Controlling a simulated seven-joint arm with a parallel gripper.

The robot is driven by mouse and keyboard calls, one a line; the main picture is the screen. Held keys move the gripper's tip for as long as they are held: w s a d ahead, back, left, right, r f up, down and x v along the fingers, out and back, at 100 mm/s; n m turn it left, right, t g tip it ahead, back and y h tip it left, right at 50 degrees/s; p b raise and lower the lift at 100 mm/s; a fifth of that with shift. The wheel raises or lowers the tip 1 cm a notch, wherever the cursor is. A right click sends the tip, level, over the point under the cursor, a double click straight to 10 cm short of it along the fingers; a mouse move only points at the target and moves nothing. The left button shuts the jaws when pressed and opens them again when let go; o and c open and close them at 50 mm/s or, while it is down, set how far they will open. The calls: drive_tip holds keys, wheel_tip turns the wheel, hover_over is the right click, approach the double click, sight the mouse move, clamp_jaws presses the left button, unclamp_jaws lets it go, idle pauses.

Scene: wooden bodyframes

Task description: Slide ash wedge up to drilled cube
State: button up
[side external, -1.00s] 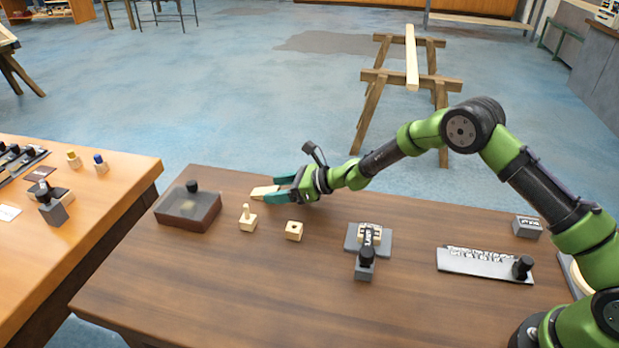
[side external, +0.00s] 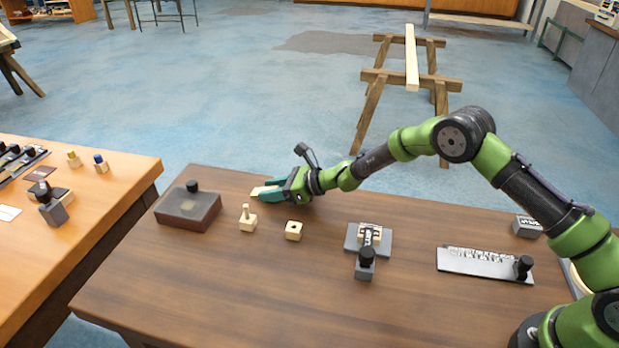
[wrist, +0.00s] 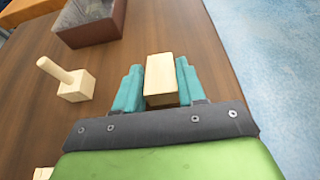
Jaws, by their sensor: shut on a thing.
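The ash wedge (wrist: 160,78) is a pale wooden block between the teal fingers of my gripper (wrist: 159,82) in the wrist view. In the side view my gripper (side external: 271,193) is low over the far edge of the dark table, shut on the wedge (side external: 258,190), which is partly hidden. The drilled cube (side external: 293,230), a pale block with a dark hole on top, sits nearer the camera and to the right, apart from the wedge. In the wrist view only a pale corner at the bottom left (wrist: 43,173) shows, which may be the cube.
A pale block with an upright peg (side external: 248,219) stands left of the drilled cube. A dark box with a grey top (side external: 187,213) lies farther left. A grey fixture (side external: 384,243) and a flat plate (side external: 478,265) lie to the right. Table between wedge and cube looks clear.

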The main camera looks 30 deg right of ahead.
sight(262, 220)
drive_tip(key=shift+s+a, duration=2.8)
drive_tip(key=shift+a, duration=0.1)
drive_tip(key=o, duration=1)
drive_tip(key=shift+o, duration=0.5)
drive_tip(key=v, duration=1.1)
drive_tip(key=w+d+v, duration=0.1)
drive_tip(key=v, duration=0.5)
drive_tip(key=shift+s+r, duration=0.1)
drive_tip(key=shift+s, duration=0.05)
